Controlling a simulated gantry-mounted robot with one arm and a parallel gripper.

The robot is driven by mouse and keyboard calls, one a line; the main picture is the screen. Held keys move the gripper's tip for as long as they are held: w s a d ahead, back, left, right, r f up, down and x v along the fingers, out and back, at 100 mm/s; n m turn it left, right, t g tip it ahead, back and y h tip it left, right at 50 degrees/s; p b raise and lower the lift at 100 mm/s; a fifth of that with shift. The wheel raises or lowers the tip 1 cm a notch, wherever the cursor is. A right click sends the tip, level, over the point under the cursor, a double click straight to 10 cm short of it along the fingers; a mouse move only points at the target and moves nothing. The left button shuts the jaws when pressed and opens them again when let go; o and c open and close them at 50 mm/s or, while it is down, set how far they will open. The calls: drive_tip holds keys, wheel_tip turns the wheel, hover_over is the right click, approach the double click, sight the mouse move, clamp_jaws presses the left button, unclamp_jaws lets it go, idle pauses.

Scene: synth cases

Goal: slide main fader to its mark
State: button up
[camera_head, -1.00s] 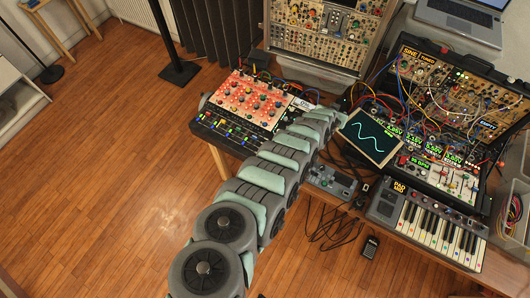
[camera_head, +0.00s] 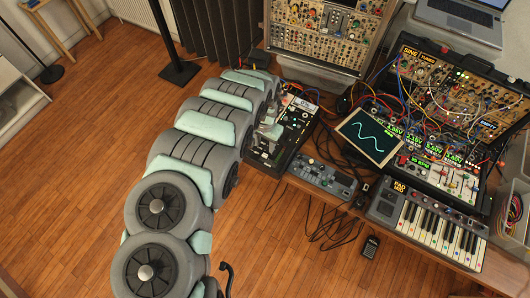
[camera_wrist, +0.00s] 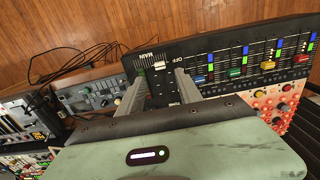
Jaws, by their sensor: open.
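The mixer (camera_head: 293,122) lies at the table's left end, largely hidden by my arm in the head view. In the wrist view its black panel (camera_wrist: 222,50) shows the word MAIN beside a slot with a pale main fader cap (camera_wrist: 160,65). Lettering that looks like OFF stands just right of it. My gripper (camera_wrist: 161,72) is open over the panel, with one finger on each side of the main fader's slot. The cap shows between the fingertips, and I cannot tell whether they touch it. I cannot make out the fader's mark clearly.
Blue (camera_wrist: 200,79), green (camera_wrist: 234,73), yellow and red faders stand right of the main fader. Red-topped knobs (camera_wrist: 286,88) lie nearby. A small grey device (camera_head: 322,177), a scope screen (camera_head: 369,137) and a keyboard (camera_head: 428,222) stand to the right. Cables hang at the table edge.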

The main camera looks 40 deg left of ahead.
sight(265, 155)
wheel_tip(265, 155, down, 6)
drive_tip(key=shift+w+f, duration=0.1)
drive_tip(key=shift+f, duration=0.75)
drive_tip(key=shift+c, duration=0.3)
clamp_jaws()
idle(0.9)
